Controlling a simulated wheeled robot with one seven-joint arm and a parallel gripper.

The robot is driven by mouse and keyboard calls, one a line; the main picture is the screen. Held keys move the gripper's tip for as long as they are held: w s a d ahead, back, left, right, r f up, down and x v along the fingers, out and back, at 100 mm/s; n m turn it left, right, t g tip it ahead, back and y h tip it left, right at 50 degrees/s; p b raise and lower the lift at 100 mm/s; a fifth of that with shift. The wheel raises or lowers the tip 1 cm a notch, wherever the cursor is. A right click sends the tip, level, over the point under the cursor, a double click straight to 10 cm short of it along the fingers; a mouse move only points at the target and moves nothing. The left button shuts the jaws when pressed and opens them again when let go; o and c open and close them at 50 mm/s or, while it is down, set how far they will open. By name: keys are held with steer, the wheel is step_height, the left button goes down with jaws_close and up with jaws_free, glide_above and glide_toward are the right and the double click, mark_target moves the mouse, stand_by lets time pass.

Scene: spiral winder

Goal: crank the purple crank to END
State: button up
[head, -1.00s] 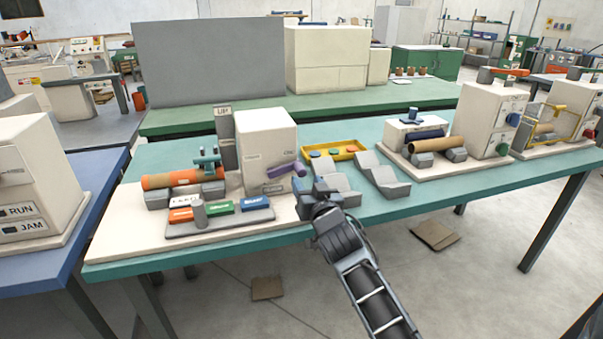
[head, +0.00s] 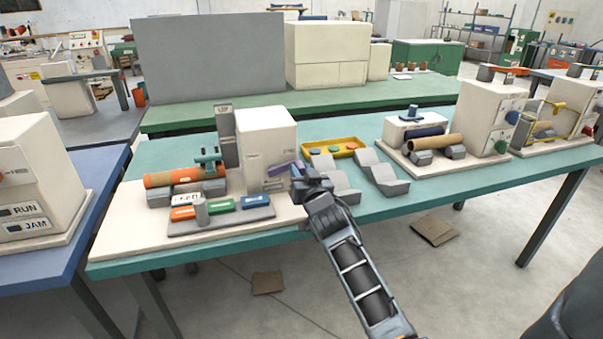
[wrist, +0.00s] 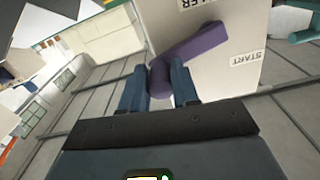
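The purple crank (head: 283,168) is on the front of the cream cabinet (head: 266,145) on the teal table. In the wrist view its purple arm (wrist: 202,42) slants down from the panel to a handle (wrist: 160,78) between my fingers. The START label (wrist: 248,58) is right of the crank; another label ending in "ER" is cut off at the top. No END mark is readable. My gripper (head: 300,172) is at the crank's handle. Its two blue fingers (wrist: 159,85) sit close on both sides of the handle and look shut on it.
An orange roll (head: 172,179) and a tray with coloured labelled blocks (head: 222,217) lie left of my gripper. Grey cradles (head: 382,177) and a yellow tray (head: 358,143) are to the right. The blue table (head: 85,190) stands at the left.

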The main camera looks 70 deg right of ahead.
jaws_close()
steer(key=shift+w+a+r+n, duration=0.1)
steer(key=shift+r+n, duration=0.35)
steer(key=shift+n, duration=0.15)
steer(key=o, duration=0.5)
jaws_free()
steer(key=shift+f, duration=0.1)
steer(key=shift+b+v, duration=1.05)
steer(key=shift+v, duration=2.9)
